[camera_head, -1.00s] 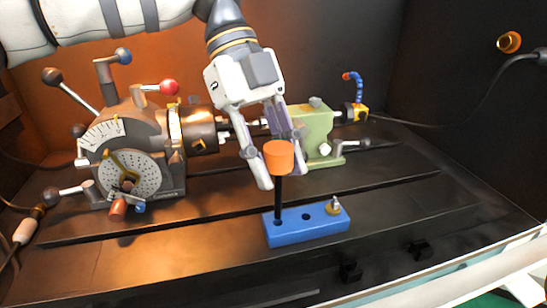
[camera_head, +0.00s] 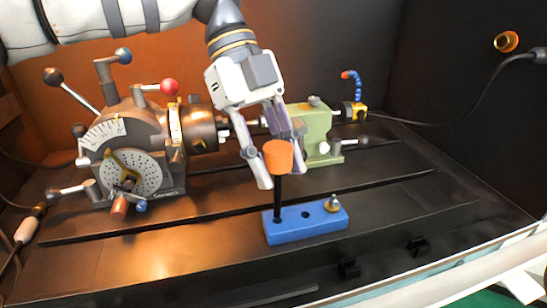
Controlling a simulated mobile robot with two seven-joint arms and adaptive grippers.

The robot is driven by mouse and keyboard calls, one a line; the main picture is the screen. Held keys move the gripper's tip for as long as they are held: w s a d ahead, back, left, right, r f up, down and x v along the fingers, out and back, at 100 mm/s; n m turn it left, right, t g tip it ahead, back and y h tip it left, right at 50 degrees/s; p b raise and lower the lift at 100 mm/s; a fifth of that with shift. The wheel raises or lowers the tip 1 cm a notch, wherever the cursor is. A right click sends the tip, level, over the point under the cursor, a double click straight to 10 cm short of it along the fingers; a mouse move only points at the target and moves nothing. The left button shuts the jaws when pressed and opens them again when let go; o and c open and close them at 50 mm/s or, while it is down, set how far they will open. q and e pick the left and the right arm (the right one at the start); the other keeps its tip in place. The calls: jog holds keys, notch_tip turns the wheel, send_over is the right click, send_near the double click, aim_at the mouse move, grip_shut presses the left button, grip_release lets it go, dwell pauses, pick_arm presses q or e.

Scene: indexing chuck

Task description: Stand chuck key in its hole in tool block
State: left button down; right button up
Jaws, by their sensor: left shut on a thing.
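The chuck key, an upright tool with an orange head (camera_head: 278,157) and a black shaft (camera_head: 278,200), stands over the left end of the blue tool block (camera_head: 322,227). The lower tip of its shaft meets the left hole; how deep it sits I cannot tell. My left gripper (camera_head: 280,172) comes down from above with its fingers on either side of the key's upper part and is shut on it. The block's middle hole (camera_head: 305,214) is empty. A small brass-coloured piece (camera_head: 333,205) stands at its right end.
An indexing head with a drilled dial (camera_head: 133,173) and several levers stands at the left. A green tailstock (camera_head: 316,135) stands behind the gripper. The slotted dark table (camera_head: 410,200) is clear to the right of the block.

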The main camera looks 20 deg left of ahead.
pick_arm(q)
jog(key=shift+r, duration=0.1)
dwell(0.4)
jog(key=shift+f, duration=1.5)
jog(key=c, duration=1.1)
grip_release()
notch_tip(320, 180, up, 10)
